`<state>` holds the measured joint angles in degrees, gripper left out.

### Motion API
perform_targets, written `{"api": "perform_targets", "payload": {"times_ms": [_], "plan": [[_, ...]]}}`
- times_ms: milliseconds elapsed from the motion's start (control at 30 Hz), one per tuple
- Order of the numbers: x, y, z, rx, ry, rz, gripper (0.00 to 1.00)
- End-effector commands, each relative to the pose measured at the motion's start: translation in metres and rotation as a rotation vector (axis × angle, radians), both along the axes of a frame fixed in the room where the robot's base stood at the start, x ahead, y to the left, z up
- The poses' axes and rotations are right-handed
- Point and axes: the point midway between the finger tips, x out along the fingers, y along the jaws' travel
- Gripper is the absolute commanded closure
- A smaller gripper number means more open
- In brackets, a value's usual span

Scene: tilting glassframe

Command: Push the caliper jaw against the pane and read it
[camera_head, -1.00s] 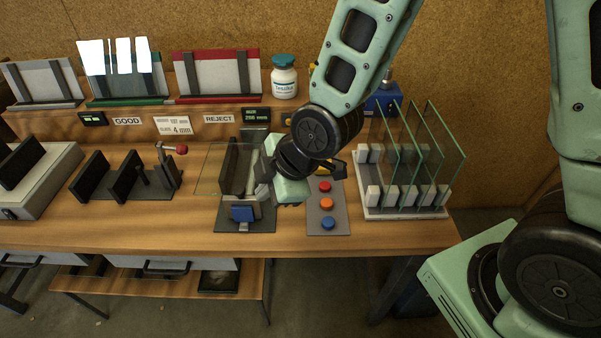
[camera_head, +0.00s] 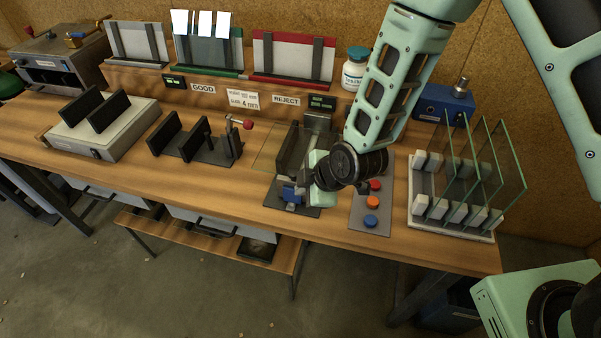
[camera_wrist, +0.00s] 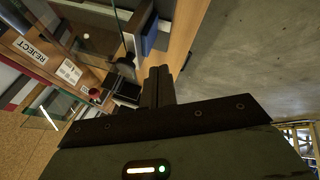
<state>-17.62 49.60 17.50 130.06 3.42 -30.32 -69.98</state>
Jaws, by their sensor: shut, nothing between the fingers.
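The caliper (camera_head: 283,203) stands on a dark base at the front middle of the bench, with tall black plates and a blue jaw block (camera_head: 291,193) at its front. A clear glass pane (camera_head: 266,153) shows at its left side. My gripper (camera_head: 306,193) is right beside the blue block, at its right; I cannot tell whether they touch. In the wrist view my gripper's dark fingers (camera_wrist: 158,86) are shut and empty. The blue block (camera_wrist: 150,36) is just beyond their tips. A small green-lit display (camera_head: 322,102) is behind the caliper; its reading is too small to make out.
A button panel with red, orange and blue buttons (camera_head: 371,220) is right of my gripper. A rack of upright glass panes (camera_head: 470,232) stands farther right. A black-plated fixture with a red knob (camera_head: 247,125) is to the left. Bare wood lies along the front edge.

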Motion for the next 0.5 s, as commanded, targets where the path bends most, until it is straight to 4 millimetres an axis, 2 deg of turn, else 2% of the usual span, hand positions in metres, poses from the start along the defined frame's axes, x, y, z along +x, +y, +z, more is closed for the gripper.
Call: {"api": "perform_targets", "payload": {"times_ms": [33, 200, 500], "plan": [[0.011, 0.0, 0.005, 0.001, -0.002, -0.006, 1.0], [0.029, 0.002, 0.0, 0.002, -0.002, -0.004, 1.0], [0.036, 0.003, -0.004, 0.001, -0.003, -0.002, 1.0]]}}
